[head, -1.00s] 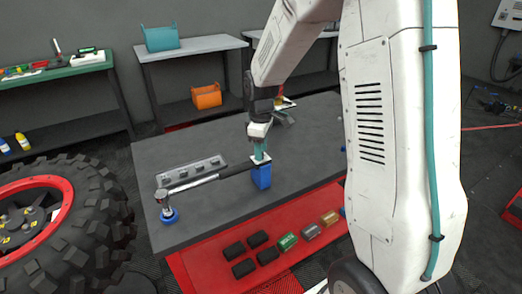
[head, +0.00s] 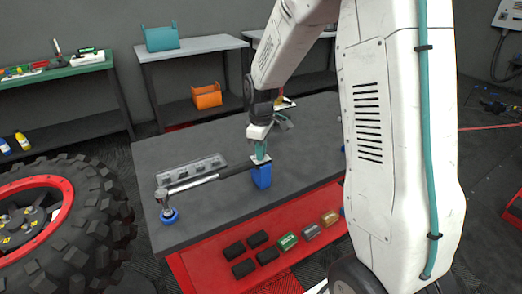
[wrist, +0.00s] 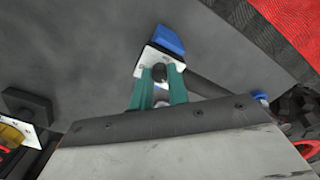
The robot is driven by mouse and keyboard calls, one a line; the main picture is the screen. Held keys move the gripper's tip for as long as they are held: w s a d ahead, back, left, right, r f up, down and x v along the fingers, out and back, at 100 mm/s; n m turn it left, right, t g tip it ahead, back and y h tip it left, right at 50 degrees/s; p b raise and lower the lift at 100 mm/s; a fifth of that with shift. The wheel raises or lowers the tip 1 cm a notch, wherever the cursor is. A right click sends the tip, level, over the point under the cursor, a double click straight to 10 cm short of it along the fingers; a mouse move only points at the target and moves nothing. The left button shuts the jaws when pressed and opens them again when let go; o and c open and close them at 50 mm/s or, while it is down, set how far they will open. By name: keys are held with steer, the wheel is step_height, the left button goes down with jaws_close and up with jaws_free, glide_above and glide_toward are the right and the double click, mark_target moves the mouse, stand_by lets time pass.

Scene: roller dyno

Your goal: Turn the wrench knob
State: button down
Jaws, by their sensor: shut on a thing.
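A torque wrench (head: 196,182) with a silver shaft and black grip lies across the dark bench (head: 310,150). Its head rests on a round blue stand (head: 169,216) at the left. Its grip end rests at a blue block (head: 262,177) with a pale plate on top. My gripper (head: 260,154) points down over this end, above the block. In the wrist view its two teal fingers are closed on a dark round knob (wrist: 161,75) at the end of the grip. The fingers partly hide the knob. Any mark or scale on it is too small to read.
A grey tray with sockets (head: 192,168) lies just behind the wrench. A red shelf (head: 220,262) with several black and coloured blocks is at the front. A large tyre (head: 90,220) stands left of the bench.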

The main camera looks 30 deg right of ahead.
steer(key=m, duration=0.8)
steer(key=shift+m, duration=0.3)
steer(key=m, duration=0.4)
steer(key=shift+m, duration=2.1)
steer(key=c, duration=1.3)
jaws_free()
steer(key=shift+c, duration=0.2)
